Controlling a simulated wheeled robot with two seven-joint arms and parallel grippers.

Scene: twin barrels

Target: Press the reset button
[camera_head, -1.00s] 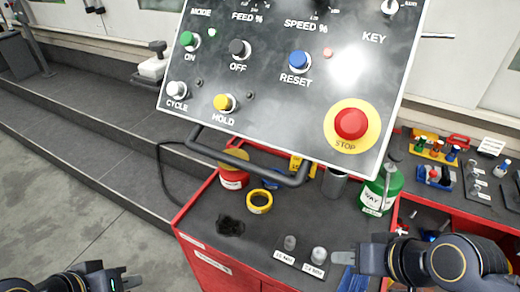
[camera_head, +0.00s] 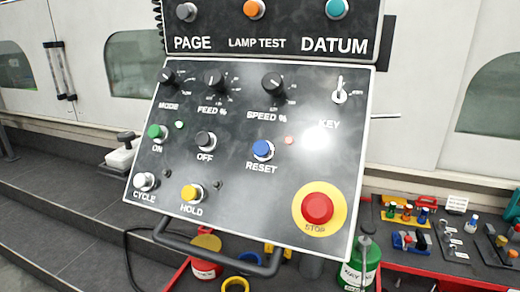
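The reset button (camera_head: 262,150) is a blue round cap in a metal collar on the dark control panel (camera_head: 230,180), right of the black OFF button (camera_head: 205,141). The word RESET is printed below it. A faint reddish lamp (camera_head: 289,140) sits just to its right. The red STOP button (camera_head: 317,208) on its yellow disc is below and to the right. The panel hangs tilted in the middle of the camera_head view. Neither of my grippers shows in this view.
An upper panel (camera_head: 270,35) with PAGE, LAMP TEST and DATUM buttons sits above. A handle bar (camera_head: 215,255) runs along the panel's lower edge. A red cart with a green bottle (camera_head: 358,272) and small bottles stands below right. A grey step (camera_head: 50,225) is at left.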

